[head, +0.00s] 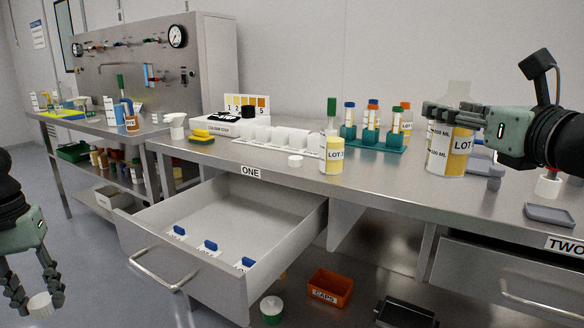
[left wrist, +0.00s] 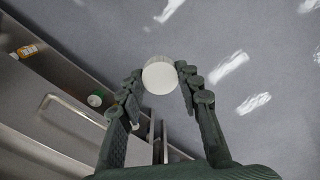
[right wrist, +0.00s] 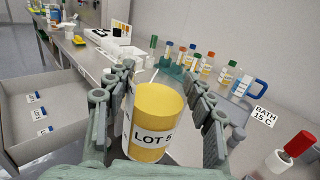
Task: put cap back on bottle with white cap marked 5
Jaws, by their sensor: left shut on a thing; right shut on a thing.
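My left gripper (head: 36,298) is shut on a white round cap (head: 40,305), held low in front of the bench on the left. The left wrist view shows the cap (left wrist: 159,76) pinched between the fingertips; no number is readable on it. My right gripper (head: 452,112) is shut on a clear bottle (head: 448,155) with yellow liquid, at the right part of the bench. In the right wrist view this bottle (right wrist: 155,112) is labelled LOT 5 and stands between the fingers. No cap shows on it. I cannot tell whether its base touches the bench.
A LOT bottle with a green-topped piece (head: 331,155) and a loose white cap (head: 295,161) stand on the bench. The open drawer ONE (head: 225,195) juts out between my grippers. A green rack of tubes (head: 372,140) is behind. An orange CAPS bin (head: 330,288) is below.

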